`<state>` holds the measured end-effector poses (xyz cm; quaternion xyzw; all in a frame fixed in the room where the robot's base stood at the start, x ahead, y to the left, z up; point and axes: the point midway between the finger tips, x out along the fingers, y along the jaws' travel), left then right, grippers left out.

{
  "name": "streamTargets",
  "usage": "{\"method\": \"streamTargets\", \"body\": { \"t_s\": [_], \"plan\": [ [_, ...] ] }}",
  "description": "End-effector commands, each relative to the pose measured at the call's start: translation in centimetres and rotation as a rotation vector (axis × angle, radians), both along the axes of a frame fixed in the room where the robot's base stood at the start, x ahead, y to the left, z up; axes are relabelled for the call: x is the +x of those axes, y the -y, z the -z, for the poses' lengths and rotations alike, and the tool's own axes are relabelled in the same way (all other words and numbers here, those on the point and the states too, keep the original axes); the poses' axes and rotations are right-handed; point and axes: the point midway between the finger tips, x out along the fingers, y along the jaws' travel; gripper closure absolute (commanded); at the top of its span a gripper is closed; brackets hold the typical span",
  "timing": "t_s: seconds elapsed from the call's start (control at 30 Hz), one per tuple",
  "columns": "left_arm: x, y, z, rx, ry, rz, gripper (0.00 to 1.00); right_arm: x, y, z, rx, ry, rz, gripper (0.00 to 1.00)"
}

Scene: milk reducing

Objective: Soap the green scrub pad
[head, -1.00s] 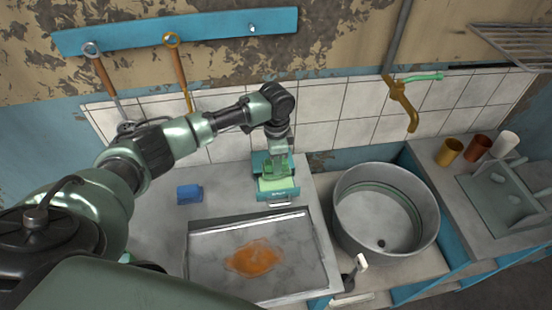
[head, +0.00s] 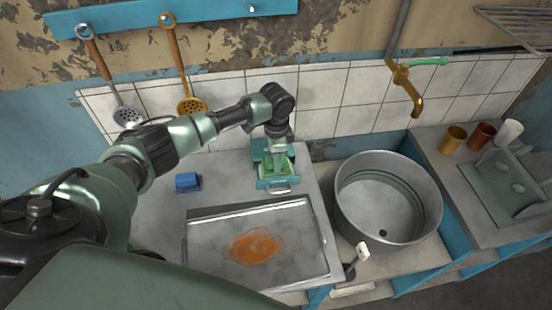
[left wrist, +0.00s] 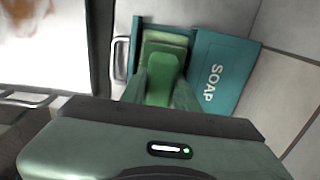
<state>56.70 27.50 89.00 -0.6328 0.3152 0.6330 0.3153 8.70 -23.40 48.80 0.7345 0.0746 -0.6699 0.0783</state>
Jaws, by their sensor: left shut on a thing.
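My left gripper (head: 277,158) points down over the teal soap box at the back of the counter. It is shut on the green scrub pad (left wrist: 160,75). In the left wrist view, the pad lies over the pale green soap (left wrist: 168,38) and hides most of it. I cannot tell whether they touch. The soap box (head: 278,183) has its front edge clear in the head view. Its lid (left wrist: 222,72), marked SOAP, is folded open in the left wrist view. My right gripper is not in view.
A metal tray (head: 215,269) with an orange stain (head: 255,247) lies in front of the soap box. A blue sponge (head: 188,182) is to the left. A round metal sink (head: 345,215) stands to the right, under a brass tap (head: 412,95).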

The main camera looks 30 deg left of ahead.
Motion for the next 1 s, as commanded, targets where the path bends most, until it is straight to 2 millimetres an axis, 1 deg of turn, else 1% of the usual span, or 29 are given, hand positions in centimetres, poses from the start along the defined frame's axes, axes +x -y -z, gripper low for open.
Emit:
{"method": "streamTargets", "body": {
  "t_s": [0.27,1.0],
  "plan": [
    [0.01,0.01,0.06,0.0,0.0,0.0,1.0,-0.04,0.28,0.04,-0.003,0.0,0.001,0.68],
    [0.0,0.02,0.94,0.0,0.0,0.0,1.0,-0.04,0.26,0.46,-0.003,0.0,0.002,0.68]
  ]
}}
